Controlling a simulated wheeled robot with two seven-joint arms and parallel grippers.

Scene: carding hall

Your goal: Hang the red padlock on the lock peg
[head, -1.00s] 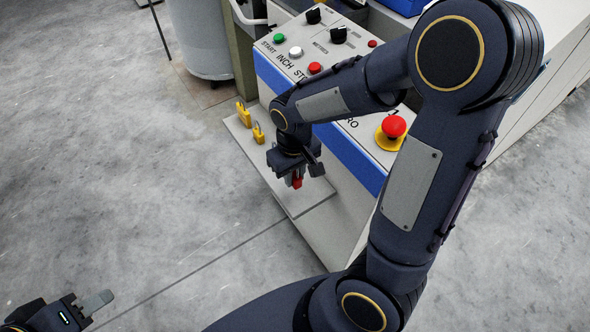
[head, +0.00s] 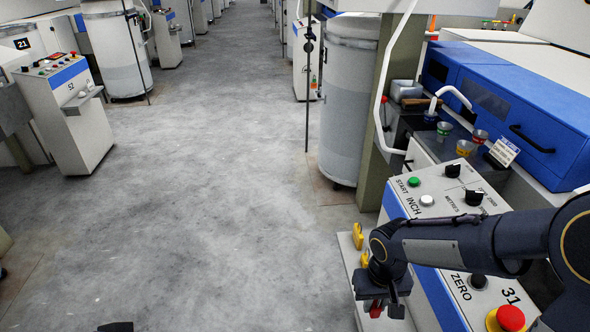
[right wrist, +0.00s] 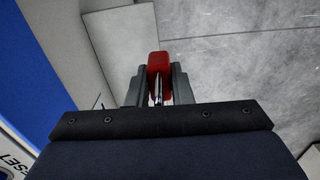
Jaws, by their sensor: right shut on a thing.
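The red padlock (head: 376,308) is in my right gripper (head: 378,302), just below the dark jaws and in front of the console. In the right wrist view the red padlock body (right wrist: 159,64) shows between the two fingers, with its bright metal shackle pointing back toward the palm. The gripper is shut on it, over or near the grey shelf (head: 349,265). I cannot tell whether the padlock touches the shelf. I cannot make out the lock peg in either view. A small dark part of my left arm or gripper (head: 115,327) shows at the bottom edge; its fingers are hidden.
Two yellow padlocks (head: 358,236) stand on the shelf behind my right gripper. The console (head: 440,190) has several buttons and knobs, with a red emergency stop (head: 510,318) at lower right. A tall grey can (head: 347,100) stands behind. The aisle floor (head: 220,190) is clear.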

